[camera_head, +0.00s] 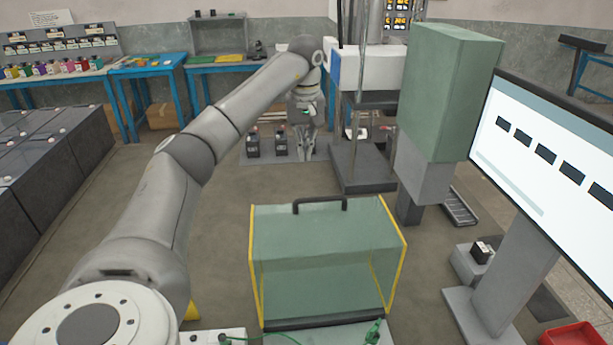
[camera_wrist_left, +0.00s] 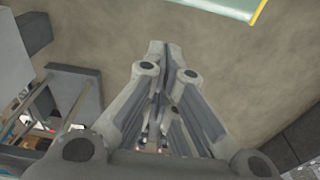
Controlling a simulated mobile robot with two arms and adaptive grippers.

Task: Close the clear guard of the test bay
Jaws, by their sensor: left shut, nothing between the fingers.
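The clear guard (camera_head: 325,245) is a greenish see-through box shape with yellow side edges and a black handle (camera_head: 320,203) on its upper edge. It stands in the lower middle of the head view. A dark bar runs along its bottom, beside the test bay (camera_head: 225,338), which is mostly cut off. My left gripper (camera_head: 304,155) is beyond the guard, pointing down, apart from the handle. Its fingers are together and empty in the left wrist view (camera_wrist_left: 166,52). There, a corner of the guard (camera_wrist_left: 225,6) shows at the top edge. My right gripper is not in view.
A green-and-grey column (camera_head: 445,95) and a large screen (camera_head: 550,165) stand right of the guard. Dark battery-like blocks (camera_head: 253,145) stand near my left gripper. A green clip (camera_head: 374,332) with a cable lies before the guard.

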